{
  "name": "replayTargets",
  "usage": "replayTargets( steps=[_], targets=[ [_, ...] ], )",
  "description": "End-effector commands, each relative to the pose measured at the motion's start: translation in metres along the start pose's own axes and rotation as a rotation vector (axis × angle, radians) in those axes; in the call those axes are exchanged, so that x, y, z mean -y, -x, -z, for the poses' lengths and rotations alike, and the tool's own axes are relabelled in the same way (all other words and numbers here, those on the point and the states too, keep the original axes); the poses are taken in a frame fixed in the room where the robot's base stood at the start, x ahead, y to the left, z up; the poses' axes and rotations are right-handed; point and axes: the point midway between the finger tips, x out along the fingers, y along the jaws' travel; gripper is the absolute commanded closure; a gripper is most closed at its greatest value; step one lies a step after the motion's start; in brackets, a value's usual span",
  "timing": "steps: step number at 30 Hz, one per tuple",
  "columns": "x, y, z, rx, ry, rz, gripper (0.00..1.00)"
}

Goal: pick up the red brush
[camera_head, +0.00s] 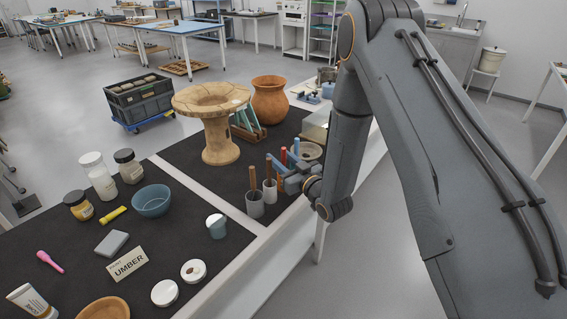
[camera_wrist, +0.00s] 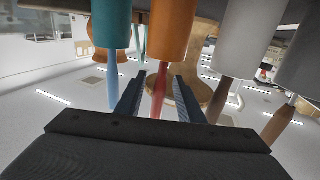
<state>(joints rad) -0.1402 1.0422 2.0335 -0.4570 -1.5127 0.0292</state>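The red brush shows in the head view as a red handle (camera_head: 283,156) standing up above my gripper (camera_head: 282,174). In the upside-down wrist view its red handle (camera_wrist: 158,92) comes out of an orange cup (camera_wrist: 172,30). My gripper (camera_wrist: 160,80) has a finger on each side of the red handle, with a gap visible on both sides. It is open and holds nothing.
Beside it is a blue brush (camera_wrist: 113,88) in a teal cup (camera_wrist: 111,24). On the other side, two grey cups (camera_head: 255,208) hold brown-handled brushes (camera_head: 252,178). A large wooden stand (camera_head: 220,145) and a clay pot (camera_head: 270,100) stand farther back. Several jars and a blue bowl (camera_head: 152,200) are at left.

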Motion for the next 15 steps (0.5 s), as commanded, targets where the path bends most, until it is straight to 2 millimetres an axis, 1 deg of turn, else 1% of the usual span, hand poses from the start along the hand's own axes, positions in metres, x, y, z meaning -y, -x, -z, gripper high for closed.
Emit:
replayTargets(
  steps=[1, 5, 12, 13, 15],
  targets=[
    [0.0, -0.007, 0.002, -0.001, 0.0, 0.0, 0.65],
    [-0.001, -0.018, 0.001, 0.0, 0.0, 0.0, 0.65],
    [-0.001, -0.02, -0.001, 0.001, 0.0, -0.001, 0.65],
    [-0.001, -0.02, -0.001, 0.001, 0.0, -0.001, 0.67],
    [-0.001, -0.02, 0.0, 0.001, 0.0, -0.001, 0.79]
  ],
)
